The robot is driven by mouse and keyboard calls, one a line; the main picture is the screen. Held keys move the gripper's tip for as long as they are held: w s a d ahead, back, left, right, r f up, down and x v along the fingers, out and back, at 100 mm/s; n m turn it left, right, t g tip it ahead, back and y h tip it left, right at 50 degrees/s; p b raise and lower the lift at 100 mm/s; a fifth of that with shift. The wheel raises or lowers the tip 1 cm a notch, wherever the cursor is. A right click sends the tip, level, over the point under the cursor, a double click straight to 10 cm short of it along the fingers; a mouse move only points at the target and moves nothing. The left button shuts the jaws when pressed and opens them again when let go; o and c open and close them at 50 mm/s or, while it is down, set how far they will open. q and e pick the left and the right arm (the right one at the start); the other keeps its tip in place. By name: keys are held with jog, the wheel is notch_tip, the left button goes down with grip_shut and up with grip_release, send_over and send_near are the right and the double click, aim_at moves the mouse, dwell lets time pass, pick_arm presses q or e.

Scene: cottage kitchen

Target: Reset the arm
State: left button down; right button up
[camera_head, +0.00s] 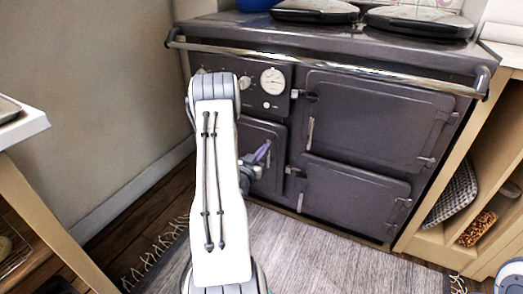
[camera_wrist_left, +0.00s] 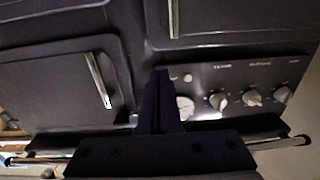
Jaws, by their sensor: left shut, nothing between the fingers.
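My left arm reaches forward from the bottom of the head view, with its white link in front of the dark range cooker (camera_head: 365,120). My left gripper (camera_head: 262,153) shows only in part beside the arm, as small purple fingers in front of the cooker's lower left door. In the left wrist view the dark fingers of the gripper (camera_wrist_left: 160,98) stand together, shut and empty. Behind them are the cooker's doors, round gauge and knobs (camera_wrist_left: 253,97). I cannot tell how far the fingertips are from the cooker front. My right gripper is not in view.
A chrome rail (camera_head: 330,66) runs along the cooker's front edge. Two round lids (camera_head: 418,22) sit on top. A wooden shelf unit (camera_head: 480,165) stands at the right, and a table corner (camera_head: 25,125) at the left. A grey fringed rug (camera_head: 340,260) covers the clear floor in front.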

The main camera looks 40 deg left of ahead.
pick_arm(q)
jog(key=shift+v, duration=0.95)
